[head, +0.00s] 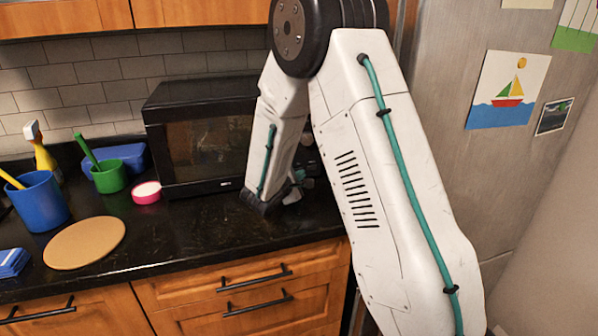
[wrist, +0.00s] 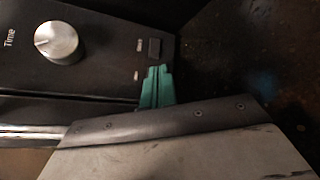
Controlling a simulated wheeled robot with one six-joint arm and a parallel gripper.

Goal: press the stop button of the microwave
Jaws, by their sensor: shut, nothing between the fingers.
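The black microwave (head: 205,146) stands on the counter against the tiled wall in the head view. My arm hides the right side of its front. In the wrist view its control panel (wrist: 100,75) shows turned, with a silver knob (wrist: 58,42) marked "Time". A small dark button (wrist: 155,47) sits beside a tiny label I cannot read. A second tiny label (wrist: 137,75) is beside my gripper's teal fingertips (wrist: 157,72). The fingers are shut, empty and close to the panel, just below the visible button. They cover the spot beside that label. I cannot tell whether they touch the panel.
A pink-rimmed container (head: 146,193), a green cup (head: 109,178) and a blue cup (head: 40,202) stand left of the microwave. A round tan board (head: 84,243) lies on the counter (head: 200,242). The fridge (head: 455,75) closes off the right side. The counter before the microwave is clear.

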